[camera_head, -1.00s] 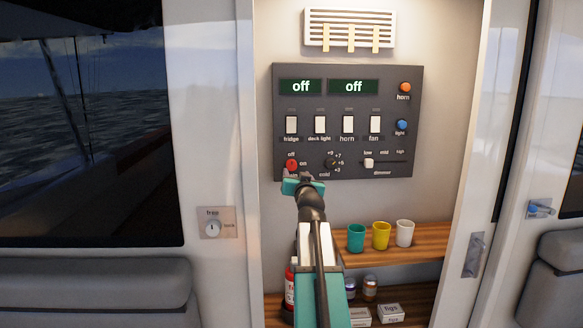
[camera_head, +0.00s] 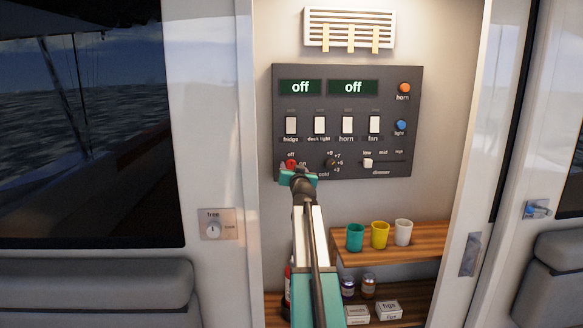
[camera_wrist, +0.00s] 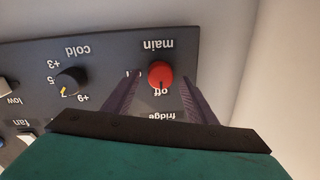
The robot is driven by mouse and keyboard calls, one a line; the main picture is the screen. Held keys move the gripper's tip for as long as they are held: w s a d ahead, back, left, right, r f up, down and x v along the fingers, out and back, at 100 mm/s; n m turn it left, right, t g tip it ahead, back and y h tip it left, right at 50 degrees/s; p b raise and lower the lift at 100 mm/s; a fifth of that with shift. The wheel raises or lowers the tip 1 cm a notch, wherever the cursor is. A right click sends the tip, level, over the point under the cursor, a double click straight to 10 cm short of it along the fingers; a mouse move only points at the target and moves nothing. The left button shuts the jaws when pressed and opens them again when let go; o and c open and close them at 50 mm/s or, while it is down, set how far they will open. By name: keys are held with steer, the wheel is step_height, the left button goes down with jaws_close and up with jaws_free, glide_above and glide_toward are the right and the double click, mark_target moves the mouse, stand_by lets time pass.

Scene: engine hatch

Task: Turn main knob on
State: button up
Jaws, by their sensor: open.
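The red main knob (camera_head: 291,164) is at the lower left of the dark control panel (camera_head: 400,165), with "off" and "on" marks beside it. In the wrist view, which is upside down, the main knob (camera_wrist: 160,75) shows a small pointer mark towards "off". My gripper (camera_wrist: 162,85) is open, with one dark finger on each side of the knob. Whether the fingers touch it cannot be told. In the head view my gripper (camera_head: 297,172) covers the area just below the knob. Both green displays (camera_head: 300,87) read "off".
The black cold knob (camera_head: 331,163) is right of the main knob, and the dimmer slider (camera_head: 368,163) farther right. White switches (camera_head: 319,125) sit above. Cups (camera_head: 379,235) stand on a wooden shelf (camera_head: 420,240) below right. A free/lock knob (camera_head: 213,230) is on the left wall.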

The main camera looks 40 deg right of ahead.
steer(key=shift+w+d, duration=0.25)
steer(key=shift+w, duration=0.1)
steer(key=c, duration=1.1)
steer(key=shift+a, duration=0.1)
steer(key=shift+o, duration=0.2)
